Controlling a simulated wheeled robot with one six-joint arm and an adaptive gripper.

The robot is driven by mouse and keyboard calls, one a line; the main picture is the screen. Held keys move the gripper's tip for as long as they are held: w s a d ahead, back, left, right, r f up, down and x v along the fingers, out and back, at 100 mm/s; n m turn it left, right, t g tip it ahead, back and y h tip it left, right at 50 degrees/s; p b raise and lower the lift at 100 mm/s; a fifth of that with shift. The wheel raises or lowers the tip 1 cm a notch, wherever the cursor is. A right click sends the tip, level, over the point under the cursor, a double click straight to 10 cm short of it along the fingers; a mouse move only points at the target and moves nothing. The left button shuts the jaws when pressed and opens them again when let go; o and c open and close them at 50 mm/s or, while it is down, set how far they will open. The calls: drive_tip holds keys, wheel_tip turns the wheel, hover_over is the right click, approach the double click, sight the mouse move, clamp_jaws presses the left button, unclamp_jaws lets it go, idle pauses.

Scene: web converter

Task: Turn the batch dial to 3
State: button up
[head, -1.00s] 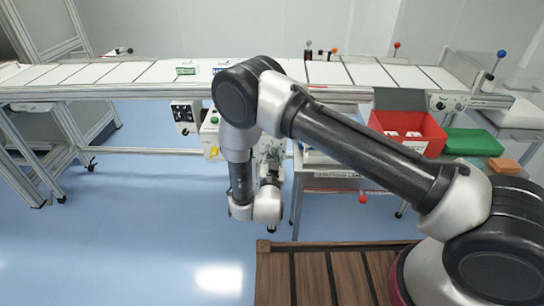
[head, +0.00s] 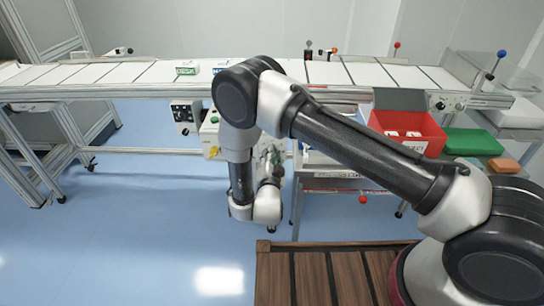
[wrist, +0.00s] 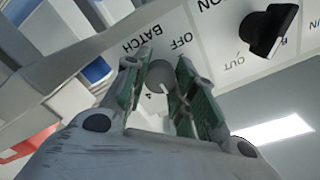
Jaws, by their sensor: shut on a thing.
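The batch dial (wrist: 159,76) is a round grey knob on a pale panel, under the upside-down word BATCH in the wrist view. My gripper (wrist: 164,80) has its two green-padded fingers on either side of the dial and is shut on it. The word OFF and a small digit that looks like 4 show beside the dial. The fingers hide other marks, and I cannot tell the dial's setting. In the head view my arm hides most of the panel and dial.
A black knob (wrist: 270,30) sits close by on the same panel, near the word OUT. In the head view, the conveyor (head: 120,72) runs along the back, with a red bin (head: 410,130) and green tray (head: 470,142) at right. Blue floor (head: 130,220) is clear at left.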

drive_tip(key=shift+f, duration=0.15)
drive_tip(key=o, duration=1)
drive_tip(key=shift+o, duration=0.2)
drive_tip(key=s, duration=0.7)
drive_tip(key=shift+s+a, duration=0.15)
drive_tip(key=shift+s, duration=0.15)
